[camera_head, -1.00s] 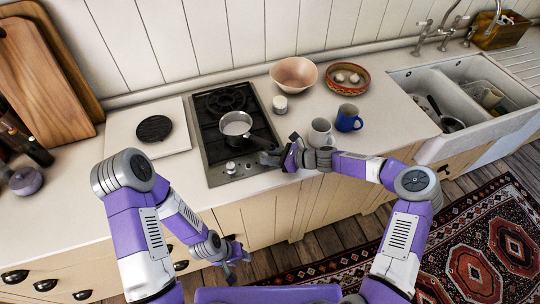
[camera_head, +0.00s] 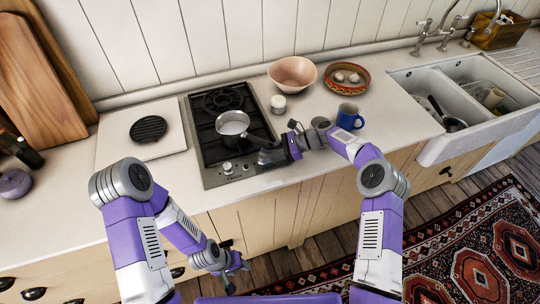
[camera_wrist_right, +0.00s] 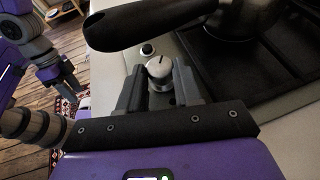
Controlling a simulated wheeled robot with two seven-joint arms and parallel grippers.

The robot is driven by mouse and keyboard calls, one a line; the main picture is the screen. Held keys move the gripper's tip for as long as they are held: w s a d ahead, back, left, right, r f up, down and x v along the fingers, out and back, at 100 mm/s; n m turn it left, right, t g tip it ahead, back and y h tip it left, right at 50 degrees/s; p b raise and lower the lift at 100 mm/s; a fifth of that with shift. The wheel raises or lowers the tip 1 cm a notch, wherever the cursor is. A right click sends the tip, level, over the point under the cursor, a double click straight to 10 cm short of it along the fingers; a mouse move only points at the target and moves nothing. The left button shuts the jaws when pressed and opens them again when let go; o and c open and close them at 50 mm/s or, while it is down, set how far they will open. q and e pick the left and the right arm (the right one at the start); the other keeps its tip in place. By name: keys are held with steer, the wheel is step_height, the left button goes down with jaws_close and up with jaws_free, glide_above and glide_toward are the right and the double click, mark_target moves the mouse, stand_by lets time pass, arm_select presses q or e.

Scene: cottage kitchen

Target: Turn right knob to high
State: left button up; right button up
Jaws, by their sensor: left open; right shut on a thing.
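The hob (camera_head: 208,152) has two knobs on its front strip. The left knob (camera_head: 228,168) stands clear; it also shows in the wrist view (camera_wrist_right: 147,49). The right knob (camera_wrist_right: 160,68) is silver with a dark pointer line on its top, and sits between the fingers of my right gripper (camera_wrist_right: 160,86), which is shut on it. In the head view, my right gripper (camera_head: 264,158) comes in from the right at the hob's front right corner and partly hides that knob. My left gripper (camera_head: 234,275) is open and empty, low in front of the cabinets.
A saucepan (camera_head: 232,124) stands on the front burner, its dark handle (camera_wrist_right: 150,22) reaching out close above my right gripper. A blue mug (camera_head: 349,117), a white jar (camera_head: 278,104) and a pink bowl (camera_head: 292,74) stand right of the hob. A white board (camera_head: 120,135) lies left.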

steer(key=shift+a, duration=0.1)
steer(key=o, duration=1)
steer(key=shift+o, duration=0.2)
